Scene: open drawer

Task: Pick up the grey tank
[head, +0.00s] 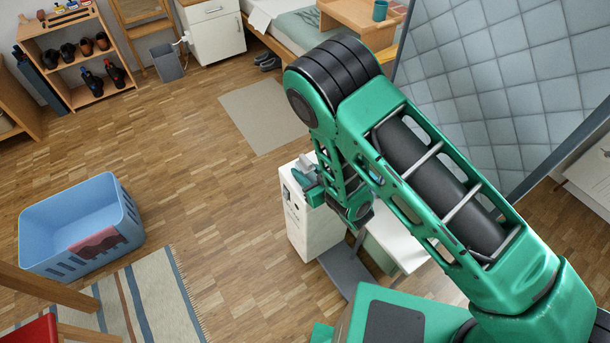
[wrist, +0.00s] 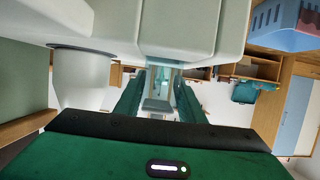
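A small grey part (head: 304,163), perhaps the grey tank, shows at the upper left of a white upright appliance (head: 318,232) in the head view. My gripper (head: 314,184) is right at it, by the appliance's top. In the wrist view my gripper (wrist: 160,92) has its two dark green fingers apart, with a gap between them. A grey piece (wrist: 156,105) shows in that gap; I cannot tell whether it touches a finger. Pale grey-white bodies fill the top of the wrist view close by. My arm hides part of the appliance in the head view.
A blue basket (head: 75,240) stands on the wooden floor at left, near a striped rug (head: 140,305). A beige mat (head: 268,112) lies behind the appliance. A shoe shelf (head: 62,42) stands far back left. The floor between is clear.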

